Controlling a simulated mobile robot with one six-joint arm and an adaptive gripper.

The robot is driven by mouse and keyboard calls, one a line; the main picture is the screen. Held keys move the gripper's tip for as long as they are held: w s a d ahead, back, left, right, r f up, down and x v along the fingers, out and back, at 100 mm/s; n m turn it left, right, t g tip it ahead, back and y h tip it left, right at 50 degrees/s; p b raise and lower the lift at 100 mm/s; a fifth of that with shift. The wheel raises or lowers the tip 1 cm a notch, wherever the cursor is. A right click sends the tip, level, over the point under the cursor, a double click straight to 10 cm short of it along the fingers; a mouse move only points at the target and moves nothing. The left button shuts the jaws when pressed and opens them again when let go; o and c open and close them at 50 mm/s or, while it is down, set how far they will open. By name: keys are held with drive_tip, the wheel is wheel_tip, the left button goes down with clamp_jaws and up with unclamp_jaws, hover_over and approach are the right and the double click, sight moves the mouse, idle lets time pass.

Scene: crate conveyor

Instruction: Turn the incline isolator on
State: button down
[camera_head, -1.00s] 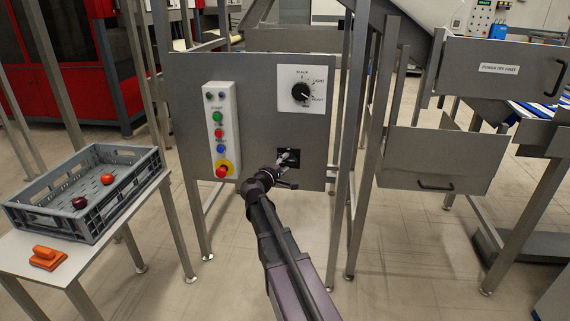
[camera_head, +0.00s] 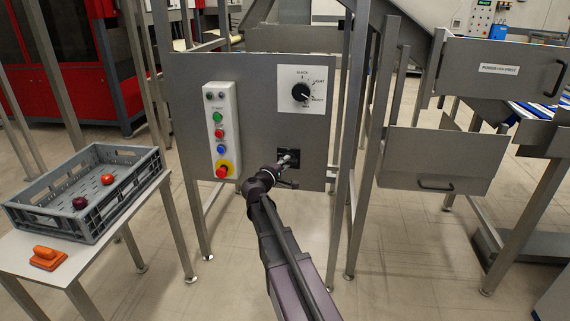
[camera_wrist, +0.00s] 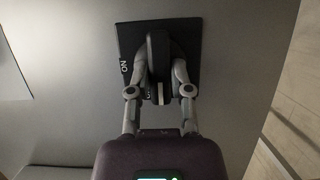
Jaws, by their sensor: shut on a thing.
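The incline isolator is a black square plate (camera_wrist: 195,62) with a dark handle (camera_wrist: 158,48) on a grey panel (camera_head: 252,105). In the wrist view the word ON shows at the plate's left edge, and another label is partly hidden by the handle and fingers. My gripper (camera_wrist: 158,72) is shut on the handle, one finger on each side. The handle runs up and down in the wrist view. In the head view the isolator plate (camera_head: 296,152) sits low on the panel, and my gripper (camera_head: 284,160) partly covers it.
A black rotary selector (camera_head: 300,92) sits above the isolator. A white button strip (camera_head: 221,105) with a red emergency stop (camera_head: 222,171) is to the left.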

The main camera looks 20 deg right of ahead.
drive_tip(key=shift+r+m, duration=0.1)
drive_tip(key=shift+m, duration=0.2)
drive_tip(key=shift+s+d+r+m+t+y+p, duration=0.1)
drive_tip(key=shift+m+t+y+p, duration=0.1)
drive_tip(key=shift+m+y+p, duration=1.5)
drive_tip(key=shift+s+d+r+m+t+y+p, duration=0.15)
drive_tip(key=shift+m+y+p, duration=0.65)
drive_tip(key=shift+m, duration=1.75)
drive_tip(key=shift+w+f+m+t+y+p, duration=0.1)
drive_tip(key=shift+m+t+y+p, duration=0.15)
drive_tip(key=shift+m+y+p, duration=1.45)
drive_tip(key=shift+m+h+b, duration=0.4)
drive_tip(key=shift+m+b, duration=0.05)
drive_tip(key=c, duration=0.5)
unclamp_jaws()
drive_tip(key=shift+c, duration=0.2)
